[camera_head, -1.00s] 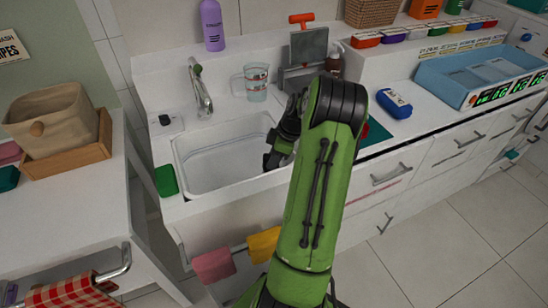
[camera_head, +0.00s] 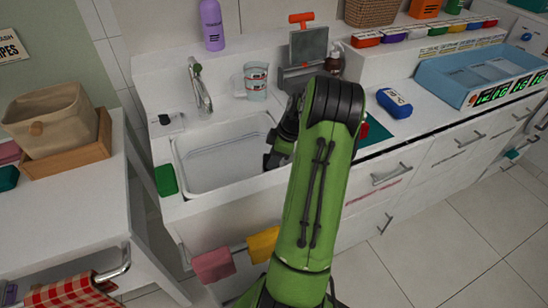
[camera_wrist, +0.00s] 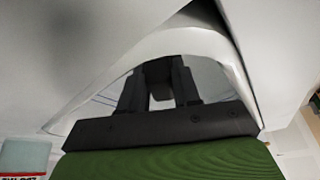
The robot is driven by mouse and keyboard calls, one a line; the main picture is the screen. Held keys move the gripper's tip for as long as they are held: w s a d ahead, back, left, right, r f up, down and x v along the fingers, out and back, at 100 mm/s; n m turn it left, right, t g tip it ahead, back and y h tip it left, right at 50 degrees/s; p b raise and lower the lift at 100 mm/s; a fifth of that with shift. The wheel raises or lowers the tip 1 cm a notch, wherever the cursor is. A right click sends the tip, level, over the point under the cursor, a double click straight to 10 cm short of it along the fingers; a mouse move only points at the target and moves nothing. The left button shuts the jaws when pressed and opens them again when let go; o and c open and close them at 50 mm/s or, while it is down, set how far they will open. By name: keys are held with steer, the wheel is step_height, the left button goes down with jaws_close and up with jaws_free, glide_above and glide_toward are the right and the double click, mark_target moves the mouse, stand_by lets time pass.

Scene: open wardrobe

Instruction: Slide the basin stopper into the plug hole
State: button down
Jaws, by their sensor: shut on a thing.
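The white basin (camera_head: 222,158) is set in the counter, and its near and left walls show in the head view. My gripper (camera_head: 271,162) reaches down into the basin's right side, partly hidden by my green arm. In the wrist view my gripper (camera_wrist: 160,92) has its two dark fingers close together on a small dark piece, apparently the basin stopper (camera_wrist: 161,76). The white basin wall surrounds them there. The plug hole is not discernible in either view. The metal faucet (camera_head: 201,88) stands at the basin's back edge.
A glass mug (camera_head: 253,82) stands behind the basin, and a small dark item (camera_head: 165,119) lies left of the faucet. A green sponge (camera_head: 166,180) is at the basin's front left corner. A blue case (camera_head: 394,102) lies right of my arm.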

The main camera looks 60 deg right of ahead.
steer(key=shift+f+b, duration=0.5)
steer(key=shift+f, duration=0.3)
steer(key=shift+r+p, duration=0.45)
steer(key=shift+r, duration=0.2)
steer(key=shift+f+b, duration=0.7)
steer(key=shift+f, duration=0.15)
stand_by(1.0)
steer(key=c, duration=0.7)
jaws_free()
steer(key=shift+c, duration=0.2)
steer(key=p+v, duration=0.5)
steer(key=v, duration=1.1)
steer(key=shift+p, duration=0.35)
